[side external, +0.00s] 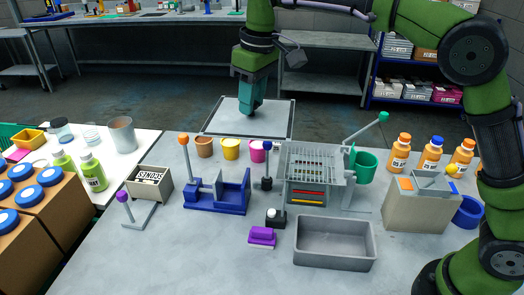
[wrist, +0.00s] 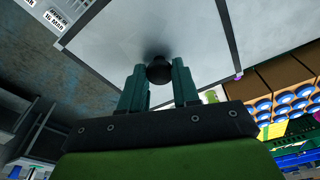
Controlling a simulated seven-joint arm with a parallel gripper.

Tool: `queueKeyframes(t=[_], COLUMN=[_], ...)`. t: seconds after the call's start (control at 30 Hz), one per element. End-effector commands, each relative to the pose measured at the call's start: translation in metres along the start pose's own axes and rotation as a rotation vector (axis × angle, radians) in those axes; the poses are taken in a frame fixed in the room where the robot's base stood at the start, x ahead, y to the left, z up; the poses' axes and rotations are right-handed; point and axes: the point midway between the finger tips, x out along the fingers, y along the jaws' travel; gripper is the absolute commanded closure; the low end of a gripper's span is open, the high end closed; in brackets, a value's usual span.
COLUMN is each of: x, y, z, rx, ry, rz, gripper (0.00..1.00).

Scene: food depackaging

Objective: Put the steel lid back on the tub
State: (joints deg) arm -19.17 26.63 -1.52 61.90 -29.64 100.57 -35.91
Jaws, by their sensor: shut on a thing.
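The steel lid (side external: 220,122) is a wide, flat, pale grey rectangle with thin darker edges. In the side view it shows at the back edge of the grey table. My gripper (side external: 251,120) points down at its middle. In the wrist view my gripper (wrist: 159,85) has its two green fingers on either side of a dark round knob (wrist: 159,70) at the middle of the lid (wrist: 195,35), shut on it. The grey rectangular tub (side external: 334,264) stands open and looks empty at the table's front right. The lid's height above the table is hard to tell.
Cups, a blue fixture (side external: 218,195) and orange bottles (side external: 431,155) also stand on the table.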

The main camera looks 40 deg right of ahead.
Motion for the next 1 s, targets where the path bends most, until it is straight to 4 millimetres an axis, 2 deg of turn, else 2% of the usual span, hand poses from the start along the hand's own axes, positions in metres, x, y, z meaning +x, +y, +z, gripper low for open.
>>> queueKeyframes(t=[0.03,0.13,0.3,0.4,0.47,0.87,1.0], x=[-0.004,-0.006,-0.006,-0.006,-0.006,0.048,0.075], y=[0.027,0.063,0.1,0.114,0.121,0.12,0.12], z=[0.014,0.038,0.07,0.086,0.094,0.102,0.106], rx=[0.013,0.011,0.007,0.008,0.007,0.003,0.004], ry=[0.002,0.005,0.009,0.011,0.013,0.009,0.007], rz=[0.001,0.001,0.001,0.001,0.002,0.0,-0.001], gripper=[1.0,1.0,1.0,1.0,1.0,1.0,1.0])
